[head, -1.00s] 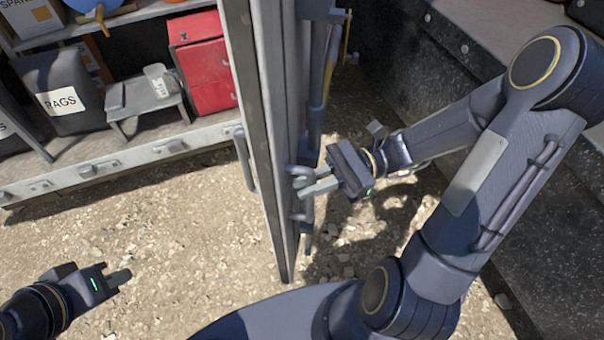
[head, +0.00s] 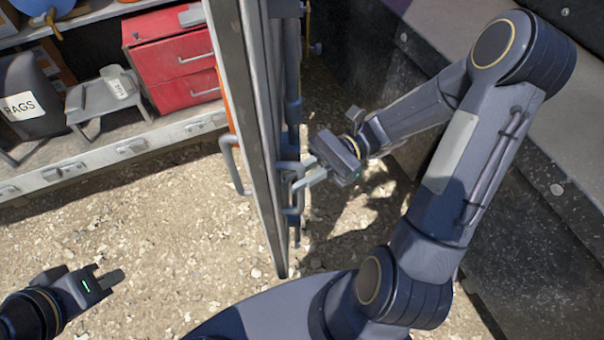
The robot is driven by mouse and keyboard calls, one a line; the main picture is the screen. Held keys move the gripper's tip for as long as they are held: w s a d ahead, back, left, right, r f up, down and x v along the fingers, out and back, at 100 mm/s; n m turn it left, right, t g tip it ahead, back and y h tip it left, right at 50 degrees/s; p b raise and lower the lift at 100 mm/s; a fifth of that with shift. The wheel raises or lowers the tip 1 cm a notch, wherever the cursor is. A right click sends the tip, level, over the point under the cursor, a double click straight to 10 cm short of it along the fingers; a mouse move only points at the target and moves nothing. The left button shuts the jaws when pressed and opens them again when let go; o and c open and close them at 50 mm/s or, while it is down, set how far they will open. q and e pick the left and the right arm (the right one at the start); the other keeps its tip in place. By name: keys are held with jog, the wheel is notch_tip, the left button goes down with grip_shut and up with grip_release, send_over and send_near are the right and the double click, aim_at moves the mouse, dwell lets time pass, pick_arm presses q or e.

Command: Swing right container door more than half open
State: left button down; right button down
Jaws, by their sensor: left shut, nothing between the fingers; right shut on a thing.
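The right container door (head: 238,110) stands swung out, seen nearly edge-on in the middle of the head view. Its near edge runs down to just above the gravel. A grey handle (head: 232,168) sticks out from its left side. Locking bars (head: 292,75) and a door handle (head: 295,212) are on its right side. My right gripper (head: 301,178) is on the right side of the door, its fingers shut on this handle; the exact grip is partly hidden. My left gripper (head: 110,276) is shut and empty at the lower left, well away from the door.
Inside the container at upper left are a shelf edge (head: 120,148), a red drawer box (head: 165,38), a small grey stool (head: 100,95) and a dark bin labelled RAGS (head: 30,105). A dark speckled wall (head: 545,215) borders the right. Gravel ground (head: 170,220) lies open between.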

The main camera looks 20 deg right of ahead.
jog(key=c, duration=1.5)
grip_release()
jog(key=b+v, duration=0.1)
jog(key=v, duration=0.6)
jog(key=shift+d, duration=0.4)
